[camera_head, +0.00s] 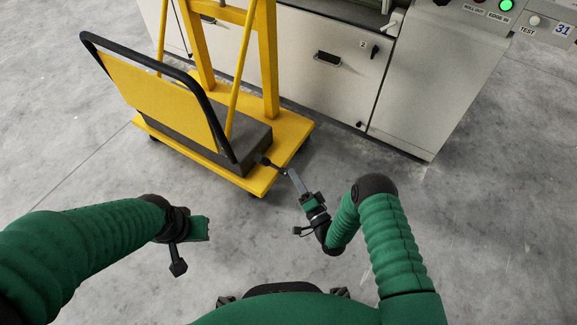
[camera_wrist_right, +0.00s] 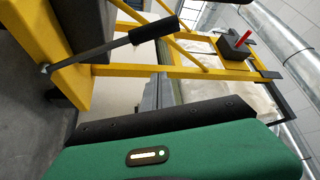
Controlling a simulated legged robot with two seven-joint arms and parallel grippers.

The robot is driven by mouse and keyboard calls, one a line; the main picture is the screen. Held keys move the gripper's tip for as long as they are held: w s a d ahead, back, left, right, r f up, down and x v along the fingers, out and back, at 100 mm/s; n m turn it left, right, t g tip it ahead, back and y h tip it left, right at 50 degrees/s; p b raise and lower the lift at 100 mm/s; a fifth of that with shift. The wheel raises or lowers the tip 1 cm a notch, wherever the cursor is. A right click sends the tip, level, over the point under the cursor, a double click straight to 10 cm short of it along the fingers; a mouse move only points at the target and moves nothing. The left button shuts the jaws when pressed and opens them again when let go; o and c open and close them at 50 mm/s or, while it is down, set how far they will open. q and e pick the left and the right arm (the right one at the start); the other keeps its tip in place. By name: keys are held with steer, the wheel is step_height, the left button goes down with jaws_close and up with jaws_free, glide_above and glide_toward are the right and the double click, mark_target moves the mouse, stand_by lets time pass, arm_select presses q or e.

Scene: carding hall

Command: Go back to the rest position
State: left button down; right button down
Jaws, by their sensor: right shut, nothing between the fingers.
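My right gripper (camera_head: 293,177) reaches forward from the bent green right arm, over the floor close to the front right part of the yellow cart. Its narrow grey fingers are shut with nothing between them. Their tips appear close to a short dark part on the cart; I cannot tell whether they touch. In the right wrist view, the green and black gripper body fills the bottom. My left gripper (camera_head: 198,229) hangs over bare floor at the left, apart from the cart. Its fingers are not clear, so I cannot tell its opening.
The yellow cart (camera_head: 292,127), with a black push bar (camera_head: 172,62), stands ahead on its wheels. A pale machine cabinet (camera_head: 430,90) with a control panel (camera_head: 540,20) stands behind it. A black-gripped lever (camera_wrist_right: 153,29) shows beside yellow bars. Grey floor (camera_head: 490,225) is clear at right.

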steer(key=w+d+r+n+g+h+p, duration=0.1)
steer(key=w+d+r+n+g+h, duration=0.2)
steer(key=w+r+n+g, duration=0.25)
steer(key=s+d+r+n+g+h, duration=0.1)
steer(key=s+d+r+g+h, duration=0.2)
steer(key=s+d+r, duration=0.2)
steer(key=s+d+r+n+g+h+p, duration=0.1)
steer(key=s+d+r+g, duration=0.15)
steer(key=s, duration=0.55)
steer(key=s+d+r+n+g+h+p, duration=0.1)
steer(key=s+r+g, duration=0.15)
steer(key=s, duration=0.55)
steer(key=s+d+r+n+g+h+p, duration=0.1)
steer(key=s+d+r+g, duration=0.15)
steer(key=s, duration=0.55)
steer(key=w+p+v, duration=0.3)
steer(key=p+v, duration=1.4)
steer(key=p, duration=0.1)
steer(key=w+d+r+p+v, duration=0.1)
steer(key=w+p+v, duration=0.3)
steer(key=p+v, duration=1.4)
steer(key=shift+w+a+r, duration=0.25)
steer(key=shift+w+r, duration=0.05)
steer(key=shift+r, duration=0.3)
